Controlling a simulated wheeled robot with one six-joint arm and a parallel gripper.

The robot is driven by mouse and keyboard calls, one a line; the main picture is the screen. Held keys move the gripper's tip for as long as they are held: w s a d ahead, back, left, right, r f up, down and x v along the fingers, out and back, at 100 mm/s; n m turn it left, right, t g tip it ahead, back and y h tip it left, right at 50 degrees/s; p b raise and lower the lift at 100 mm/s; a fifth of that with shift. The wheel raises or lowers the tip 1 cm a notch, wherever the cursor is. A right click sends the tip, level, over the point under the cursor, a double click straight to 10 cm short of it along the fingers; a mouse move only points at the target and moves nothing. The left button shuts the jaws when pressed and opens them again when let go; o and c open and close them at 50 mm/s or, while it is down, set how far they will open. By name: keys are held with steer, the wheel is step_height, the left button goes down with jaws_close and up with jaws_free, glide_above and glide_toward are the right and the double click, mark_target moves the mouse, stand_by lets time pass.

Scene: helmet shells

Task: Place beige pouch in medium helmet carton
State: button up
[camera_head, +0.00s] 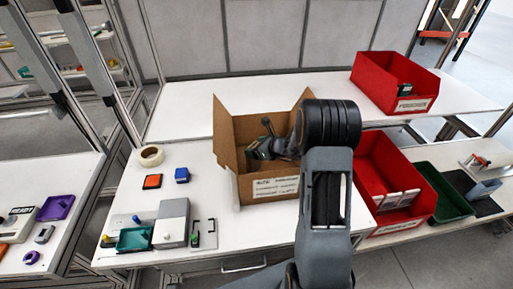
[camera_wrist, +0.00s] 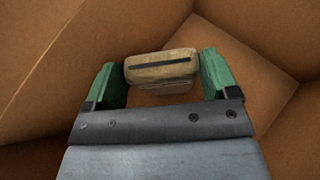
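The beige pouch (camera_wrist: 160,65), a rounded block with a dark slot line, sits between the two green fingers of my gripper (camera_wrist: 163,76) in the wrist view. Both fingers appear to touch its sides, so the gripper looks shut on it. Brown cardboard walls surround it in the wrist view. In the camera_head view the open brown carton (camera_head: 247,191), with a white label on its front, stands on the white table. My gripper (camera_head: 262,149) reaches down inside this carton, and my arm hides its right part. The label text is too small to read, and the pouch is not clear there.
Red bins stand right of the carton (camera_head: 365,165) and on the rear shelf (camera_head: 375,80). A green tray (camera_head: 445,190) lies farther right. A tape roll (camera_head: 151,155), orange block (camera_head: 152,181), blue block (camera_head: 182,174) and grey box (camera_head: 172,224) are left. Table between them is clear.

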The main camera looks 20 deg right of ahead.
steer(key=o, duration=0.3)
steer(key=shift+o, duration=0.2)
